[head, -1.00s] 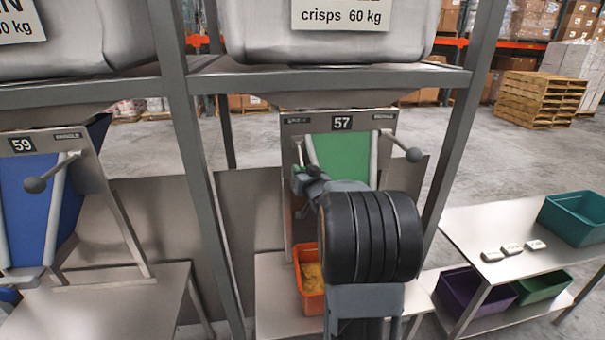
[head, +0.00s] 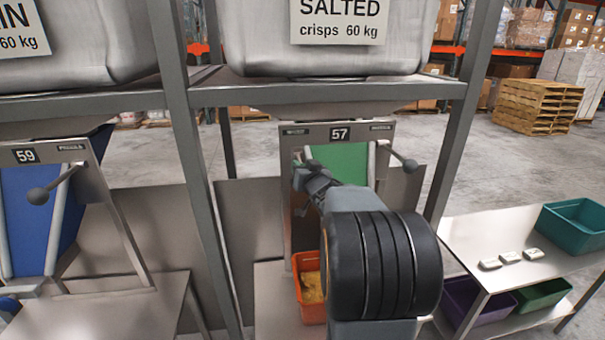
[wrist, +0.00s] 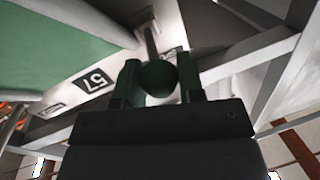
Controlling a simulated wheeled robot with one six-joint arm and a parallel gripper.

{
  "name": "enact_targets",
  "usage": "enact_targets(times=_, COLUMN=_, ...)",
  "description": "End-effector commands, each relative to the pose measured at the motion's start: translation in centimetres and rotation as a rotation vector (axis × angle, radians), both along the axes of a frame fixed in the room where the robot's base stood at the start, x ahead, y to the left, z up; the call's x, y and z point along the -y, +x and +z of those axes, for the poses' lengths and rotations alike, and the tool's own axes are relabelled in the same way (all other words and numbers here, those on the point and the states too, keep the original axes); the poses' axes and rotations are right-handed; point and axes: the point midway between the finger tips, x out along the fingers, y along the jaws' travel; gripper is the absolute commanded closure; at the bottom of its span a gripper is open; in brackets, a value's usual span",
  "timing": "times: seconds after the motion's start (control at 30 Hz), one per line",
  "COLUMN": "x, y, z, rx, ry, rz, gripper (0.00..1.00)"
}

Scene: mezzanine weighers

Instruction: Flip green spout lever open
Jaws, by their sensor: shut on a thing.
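The green spout (head: 341,162) sits in a grey metal frame under the number 57 plate (head: 340,135). It has a ball-ended lever on each side. My gripper (head: 300,177) is at the left lever, and my arm covers the lower part of the spout. In the wrist view my gripper (wrist: 158,80) is shut on the dark ball knob (wrist: 158,77), with a finger on each side and the lever rod (wrist: 150,40) running up to the panel. The right lever's ball (head: 410,166) stands free on the right side.
An orange tub (head: 310,290) with yellow contents stands below the spout. A blue spout (head: 35,215) numbered 59 is at left. Rack posts (head: 192,170) flank the bay. A side table (head: 500,222) at right holds small white items and a teal bin (head: 575,225).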

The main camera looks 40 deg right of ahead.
Motion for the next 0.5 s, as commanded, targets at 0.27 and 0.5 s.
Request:
enact_targets(times=0.27, x=0.1, y=0.4, z=3.4, rx=0.014, ry=-0.006, rz=0.002, gripper=1.00)
enact_targets(times=0.5, x=0.4, y=1.0, z=4.8, rx=0.012, ry=-0.004, rz=0.004, gripper=1.00)
